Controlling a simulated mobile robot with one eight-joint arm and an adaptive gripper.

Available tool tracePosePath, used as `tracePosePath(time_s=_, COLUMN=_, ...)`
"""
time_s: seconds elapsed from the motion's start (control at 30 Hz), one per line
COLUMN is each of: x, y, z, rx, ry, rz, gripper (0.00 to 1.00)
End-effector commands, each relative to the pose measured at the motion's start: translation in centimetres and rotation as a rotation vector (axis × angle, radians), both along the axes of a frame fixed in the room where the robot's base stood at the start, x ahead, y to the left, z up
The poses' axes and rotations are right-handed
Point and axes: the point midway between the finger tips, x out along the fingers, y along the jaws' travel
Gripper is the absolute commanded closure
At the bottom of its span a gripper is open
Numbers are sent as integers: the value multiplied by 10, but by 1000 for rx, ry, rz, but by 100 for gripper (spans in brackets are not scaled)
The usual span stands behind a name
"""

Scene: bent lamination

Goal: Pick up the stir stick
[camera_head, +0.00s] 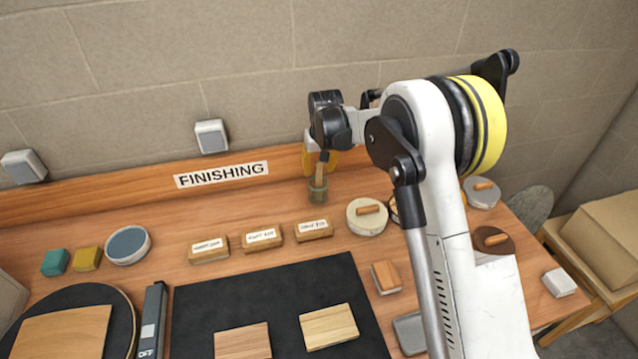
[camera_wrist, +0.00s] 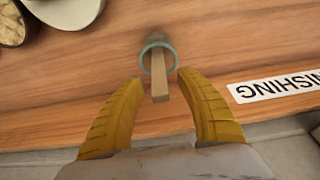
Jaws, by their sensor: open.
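The stir stick (camera_wrist: 159,78) is a flat wooden stick standing in a small glass jar (camera_wrist: 147,55) in the wrist view. Its upper end points toward my gripper and lies between the two yellow fingers. In the head view the stick (camera_head: 321,168) stands in the greenish jar (camera_head: 318,191) near the back ledge. My gripper (camera_wrist: 158,97) is open, with one finger on each side of the stick and a gap on both sides. In the head view my gripper (camera_head: 320,157) is just above the jar, and it partly hides the stick's top.
The "FINISHING" label (camera_head: 221,174) is on the back ledge left of the jar. Several labelled wooden blocks (camera_head: 262,238) lie in front. A round pale tin with a wooden handle (camera_head: 366,217) stands to the right. A black mat (camera_head: 200,310) holds wood pieces.

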Motion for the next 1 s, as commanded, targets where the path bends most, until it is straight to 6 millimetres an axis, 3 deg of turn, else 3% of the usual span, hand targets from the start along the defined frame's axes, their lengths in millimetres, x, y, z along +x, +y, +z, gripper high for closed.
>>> tracePosePath(time_s=0.1, x=5, y=1, z=-18, rx=0, ry=0, rz=0, gripper=57)
tracePosePath(time_s=0.33, x=5, y=1, z=-19, rx=0, ry=0, rz=0, gripper=57)
tracePosePath(time_s=0.37, x=5, y=1, z=-19, rx=0, ry=0, rz=0, gripper=61)
tracePosePath(time_s=0.5, x=5, y=1, z=-19, rx=0, ry=0, rz=0, gripper=100)
tracePosePath(time_s=0.87, x=5, y=1, z=-18, rx=0, ry=0, rz=0, gripper=100)
tracePosePath(time_s=1.0, x=5, y=1, z=-3, rx=0, ry=0, rz=0, gripper=100)
